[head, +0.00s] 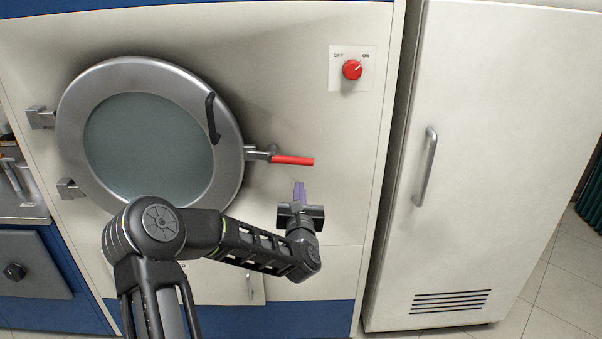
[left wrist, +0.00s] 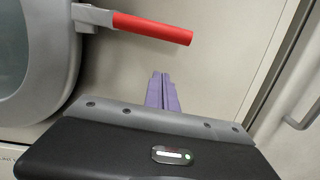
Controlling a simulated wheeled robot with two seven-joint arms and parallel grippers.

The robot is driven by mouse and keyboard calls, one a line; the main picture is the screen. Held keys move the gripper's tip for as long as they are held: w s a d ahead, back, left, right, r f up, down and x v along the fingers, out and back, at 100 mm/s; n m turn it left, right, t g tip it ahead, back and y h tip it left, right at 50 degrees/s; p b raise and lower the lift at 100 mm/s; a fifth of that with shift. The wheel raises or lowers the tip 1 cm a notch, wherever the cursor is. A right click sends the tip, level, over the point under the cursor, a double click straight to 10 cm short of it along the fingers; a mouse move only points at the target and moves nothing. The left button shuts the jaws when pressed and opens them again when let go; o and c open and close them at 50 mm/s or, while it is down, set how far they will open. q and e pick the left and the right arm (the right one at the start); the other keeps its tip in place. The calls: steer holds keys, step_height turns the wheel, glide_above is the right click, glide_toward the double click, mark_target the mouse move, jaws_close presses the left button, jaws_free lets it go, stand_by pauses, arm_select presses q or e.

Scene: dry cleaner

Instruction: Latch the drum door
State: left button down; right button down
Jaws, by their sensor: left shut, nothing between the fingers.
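The round drum door (head: 232,150) has a grey metal rim, a dark glass and a black handle (head: 212,118). It looks closed against the machine front. A latch lever with a red grip (head: 292,160) sticks out level to the right of the rim. The red grip also shows in the left wrist view (left wrist: 152,28), at the top. My left gripper (head: 299,186) is just below the red grip, with its purple fingers pointing up. Its fingers show together in the left wrist view (left wrist: 161,88), apart from the lever and empty. My right gripper is not in view.
A red knob (head: 352,70) marked OFF and ON sits above right of the lever. A tall white cabinet (head: 475,150) with a handle stands at the right. A metal counter (head: 22,208) is at the left. The panel right of the lever is bare.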

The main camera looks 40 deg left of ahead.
arm_select(q)
steer(key=r, duration=0.2)
steer(key=w+r+p, duration=0.1)
steer(key=r, duration=0.1)
steer(key=shift+w+a+p, duration=0.15)
steer(key=shift+a+p, duration=0.05)
steer(key=shift+p, duration=0.1)
